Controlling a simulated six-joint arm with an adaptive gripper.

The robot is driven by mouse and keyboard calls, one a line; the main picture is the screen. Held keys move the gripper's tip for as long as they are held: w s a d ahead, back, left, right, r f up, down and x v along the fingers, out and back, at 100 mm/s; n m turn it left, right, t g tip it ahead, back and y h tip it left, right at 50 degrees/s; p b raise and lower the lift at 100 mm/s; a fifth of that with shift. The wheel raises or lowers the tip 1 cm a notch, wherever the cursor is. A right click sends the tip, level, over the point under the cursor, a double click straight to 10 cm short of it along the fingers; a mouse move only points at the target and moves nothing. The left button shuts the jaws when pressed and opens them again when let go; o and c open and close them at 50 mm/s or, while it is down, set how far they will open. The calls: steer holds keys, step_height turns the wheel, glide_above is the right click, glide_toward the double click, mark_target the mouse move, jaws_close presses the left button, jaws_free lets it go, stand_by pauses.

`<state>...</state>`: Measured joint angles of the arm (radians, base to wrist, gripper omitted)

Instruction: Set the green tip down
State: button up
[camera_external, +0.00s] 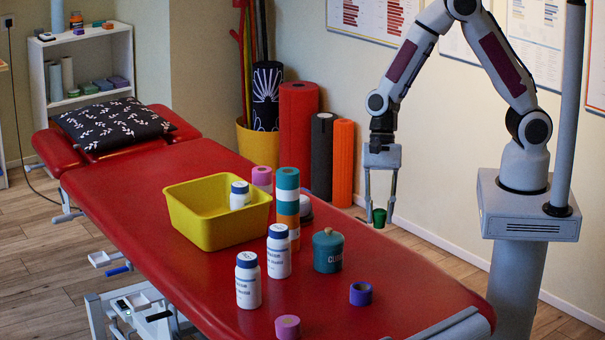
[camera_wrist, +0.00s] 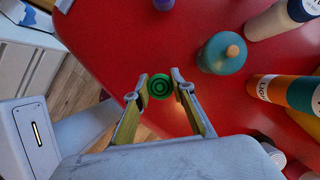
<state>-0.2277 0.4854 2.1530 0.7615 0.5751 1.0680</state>
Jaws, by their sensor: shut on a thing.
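The green tip (camera_external: 379,217) is a small dark green cup-like piece held between the fingertips of my gripper (camera_external: 379,222). In the wrist view my gripper (camera_wrist: 160,87) is shut on the green tip (camera_wrist: 160,86), whose round face shows ring marks.
A teal lidded jar (camera_external: 328,252), a purple roll (camera_external: 361,293), a pink roll (camera_external: 287,327), white bottles (camera_external: 248,282), a stack of coloured rolls (camera_external: 287,205) and a yellow bin (camera_external: 215,225) stand on the table. The red surface right of the jar is clear.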

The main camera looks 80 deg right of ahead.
steer(key=shift+w+a+r+m, duration=0.1)
steer(key=shift+w+r+m, duration=0.05)
steer(key=shift+w+m, duration=0.15)
steer(key=w+a+r+m+t+h, duration=0.1)
steer(key=w+a+r+m+t, duration=0.2)
steer(key=w, duration=0.8)
steer(key=w+a+r+m, duration=0.1)
steer(key=w+r+m, duration=0.3)
steer(key=w, duration=0.8)
steer(key=w+a+f+m, duration=0.1)
steer(key=w+f+m, duration=0.1)
steer(key=w, duration=0.5)
steer(key=w+a+f+m+t+h, duration=0.1)
steer(key=w+f+m, duration=0.1)
steer(key=w+f, duration=0.3)
steer(key=shift+w+a+f+m, duration=0.15)
steer(key=shift+w+a+m, duration=0.2)
steer(key=shift+w, duration=0.7)
steer(key=shift+f, duration=3.1)
steer(key=shift+f, duration=1.9)
